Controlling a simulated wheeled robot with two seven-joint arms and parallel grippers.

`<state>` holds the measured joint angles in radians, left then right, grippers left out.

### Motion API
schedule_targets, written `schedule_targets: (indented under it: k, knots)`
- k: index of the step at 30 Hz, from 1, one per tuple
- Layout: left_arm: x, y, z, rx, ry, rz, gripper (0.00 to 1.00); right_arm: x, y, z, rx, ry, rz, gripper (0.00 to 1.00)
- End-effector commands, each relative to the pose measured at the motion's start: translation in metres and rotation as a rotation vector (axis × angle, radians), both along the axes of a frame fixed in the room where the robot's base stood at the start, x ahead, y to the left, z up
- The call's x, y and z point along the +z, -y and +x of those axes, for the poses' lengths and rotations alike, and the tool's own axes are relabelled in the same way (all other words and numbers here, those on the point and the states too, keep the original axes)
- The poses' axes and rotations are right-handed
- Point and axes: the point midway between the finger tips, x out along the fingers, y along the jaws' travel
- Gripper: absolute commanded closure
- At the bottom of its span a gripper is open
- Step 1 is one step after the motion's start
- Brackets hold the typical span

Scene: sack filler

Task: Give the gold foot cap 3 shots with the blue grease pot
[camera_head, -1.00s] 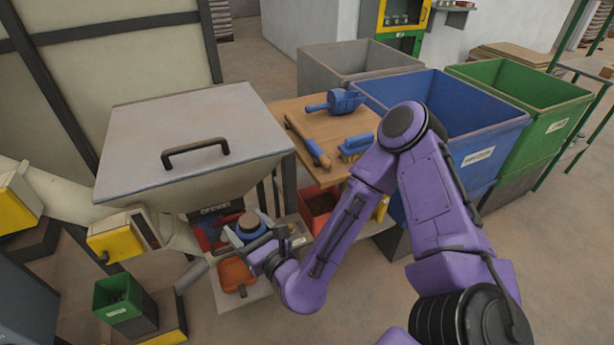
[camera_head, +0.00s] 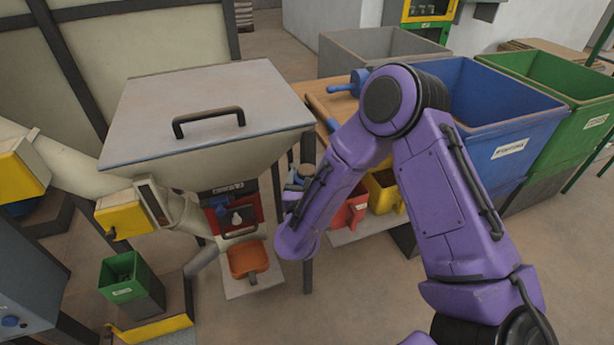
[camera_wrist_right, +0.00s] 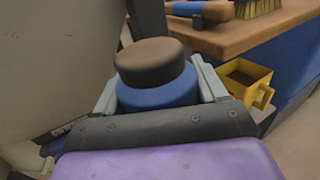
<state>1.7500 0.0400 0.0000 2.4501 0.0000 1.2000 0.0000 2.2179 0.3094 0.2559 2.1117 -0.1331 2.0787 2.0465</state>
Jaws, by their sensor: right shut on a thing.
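My right gripper (camera_wrist_right: 158,95) is shut on the blue grease pot (camera_wrist_right: 150,98), which has a brown top (camera_wrist_right: 150,60). The pot is between the two grey fingers and looks roughly upright. In the head view, the right gripper (camera_head: 298,186) is small beside the hopper's right side, mostly hidden behind my purple forearm, and the pot's brown top (camera_head: 307,171) just shows. I cannot make out the gold foot cap in either view. My left gripper is not in view.
A grey-lidded hopper (camera_head: 210,105) stands close to the gripper's left, above a red panel (camera_head: 222,212) and an orange scoop (camera_head: 248,260). Blue (camera_head: 500,145) and green (camera_head: 575,120) crates stand at right.

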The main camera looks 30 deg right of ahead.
Motion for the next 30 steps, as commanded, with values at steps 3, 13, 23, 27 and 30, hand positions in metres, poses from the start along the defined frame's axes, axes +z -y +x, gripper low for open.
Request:
schedule_targets:
  k: [3,13,23,27,30]
  knots:
    - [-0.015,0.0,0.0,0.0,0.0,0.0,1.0,-0.019,0.0,0.0,0.001,0.0,-0.001,0.71]
    - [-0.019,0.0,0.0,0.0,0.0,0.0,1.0,-0.026,0.0,0.0,0.001,0.0,0.0,0.71]
    - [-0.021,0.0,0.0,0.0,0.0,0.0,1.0,-0.029,0.0,0.0,0.001,0.0,0.0,0.71]
    - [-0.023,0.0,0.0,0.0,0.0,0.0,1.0,-0.031,0.0,0.0,0.001,0.0,0.0,0.71]
    - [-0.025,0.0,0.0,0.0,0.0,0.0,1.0,-0.032,0.0,0.0,0.001,0.0,0.0,0.71]
